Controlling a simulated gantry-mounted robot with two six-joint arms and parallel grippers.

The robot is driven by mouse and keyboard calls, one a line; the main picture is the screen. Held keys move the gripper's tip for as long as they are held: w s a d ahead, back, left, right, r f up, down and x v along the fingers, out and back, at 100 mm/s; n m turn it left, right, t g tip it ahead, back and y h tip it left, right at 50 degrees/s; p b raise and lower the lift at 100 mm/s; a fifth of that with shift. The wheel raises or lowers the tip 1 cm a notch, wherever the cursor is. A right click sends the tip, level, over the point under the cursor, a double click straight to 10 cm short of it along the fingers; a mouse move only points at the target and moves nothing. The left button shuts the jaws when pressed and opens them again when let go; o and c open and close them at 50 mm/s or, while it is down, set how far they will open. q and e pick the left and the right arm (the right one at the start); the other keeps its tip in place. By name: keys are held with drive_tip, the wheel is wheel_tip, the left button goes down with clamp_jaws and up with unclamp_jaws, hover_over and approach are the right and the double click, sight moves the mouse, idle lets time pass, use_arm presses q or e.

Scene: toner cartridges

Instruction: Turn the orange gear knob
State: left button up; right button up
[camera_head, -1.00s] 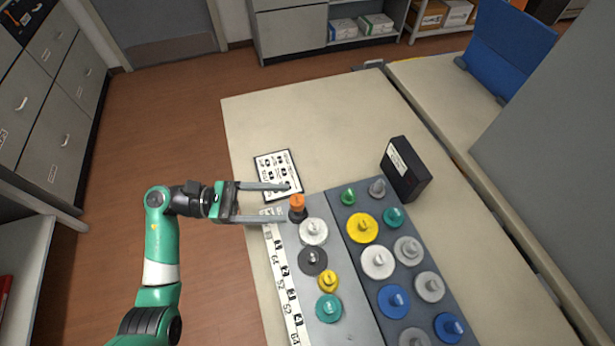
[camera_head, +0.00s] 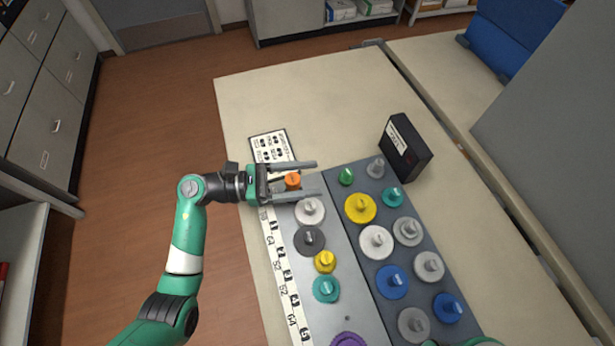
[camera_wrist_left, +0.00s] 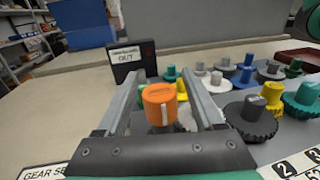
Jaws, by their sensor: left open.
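The orange gear knob (camera_head: 292,181) stands at the far left end of the light grey panel (camera_head: 338,268). My left gripper (camera_head: 307,179) is open, with one finger on each side of the knob. In the left wrist view the orange knob (camera_wrist_left: 160,96) rises between the two fingers, with a light pointer mark on its side facing me. I see gaps beside the knob, so the fingers do not look closed on it. A small part of my right arm (camera_head: 478,342) shows at the bottom edge; its gripper is out of view.
A white gear (camera_head: 310,211), a dark gear (camera_head: 309,240) and other gears follow along the panel. A dark grey board (camera_head: 362,278) holds several coloured gears to the right. A black box labelled OUT (camera_head: 405,150) stands behind. A printed card (camera_head: 270,147) lies beyond the gripper.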

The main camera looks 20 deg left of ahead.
sight(294, 174)
use_arm(q)
drive_tip(key=shift+w+d, duration=0.1)
drive_tip(key=shift+d, duration=0.15)
clamp_jaws()
idle(0.3)
